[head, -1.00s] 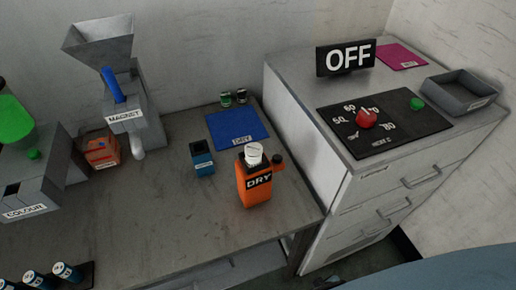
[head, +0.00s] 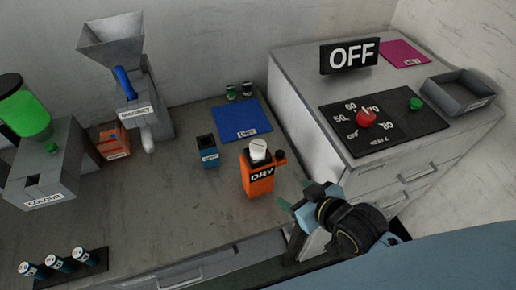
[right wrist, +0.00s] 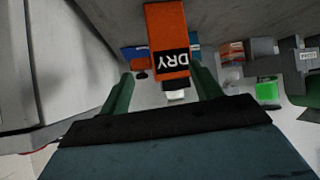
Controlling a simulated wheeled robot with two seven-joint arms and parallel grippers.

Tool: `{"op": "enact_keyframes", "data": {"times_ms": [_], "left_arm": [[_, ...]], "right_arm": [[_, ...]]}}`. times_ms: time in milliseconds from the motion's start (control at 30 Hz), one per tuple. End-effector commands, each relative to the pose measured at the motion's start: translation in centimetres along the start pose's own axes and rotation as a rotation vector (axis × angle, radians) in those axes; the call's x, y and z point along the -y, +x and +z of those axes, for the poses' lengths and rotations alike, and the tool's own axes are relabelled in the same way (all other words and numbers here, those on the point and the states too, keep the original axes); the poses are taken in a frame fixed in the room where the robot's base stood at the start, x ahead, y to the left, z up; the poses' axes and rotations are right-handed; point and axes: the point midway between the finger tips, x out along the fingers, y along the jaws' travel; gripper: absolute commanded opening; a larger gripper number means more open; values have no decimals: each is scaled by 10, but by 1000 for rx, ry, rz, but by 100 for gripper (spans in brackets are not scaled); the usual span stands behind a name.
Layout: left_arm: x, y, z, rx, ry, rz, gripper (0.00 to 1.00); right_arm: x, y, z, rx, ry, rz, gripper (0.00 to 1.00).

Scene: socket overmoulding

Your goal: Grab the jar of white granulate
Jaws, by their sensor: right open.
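An orange unit labelled DRY (head: 259,180) stands near the front right of the bench. A white, jar-like cylinder (head: 258,149) sits in its top; I cannot see granulate in it clearly. In the right wrist view the orange unit (right wrist: 166,35) appears upside down, with the white piece (right wrist: 176,96) at its lower end. My right gripper (head: 294,194) is open and empty, just right of the orange unit and apart from it. In the right wrist view its green fingers (right wrist: 163,74) stand either side of the unit's image. My left gripper is out of view.
A blue container (head: 207,151) and a blue mat (head: 240,120) lie behind the orange unit, with two small jars (head: 239,91) beyond. The grey cabinet (head: 300,110) rises at the right. Labelled cylinders (head: 58,262) stand front left. The bench middle is clear.

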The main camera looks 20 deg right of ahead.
Motion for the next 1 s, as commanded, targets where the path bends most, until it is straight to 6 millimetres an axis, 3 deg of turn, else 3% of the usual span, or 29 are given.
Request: {"op": "enact_keyframes", "data": {"times_ms": [300,500,700,1000], "left_arm": [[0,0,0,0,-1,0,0],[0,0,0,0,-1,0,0],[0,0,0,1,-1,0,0],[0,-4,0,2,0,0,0]], "right_arm": [[-1,13,-32,-321,-27,-78,64],[-6,6,-50,-543,-31,-136,64],[-9,3,-59,-637,-28,-159,64],[-1,40,-89,-646,-27,-160,64]]}}
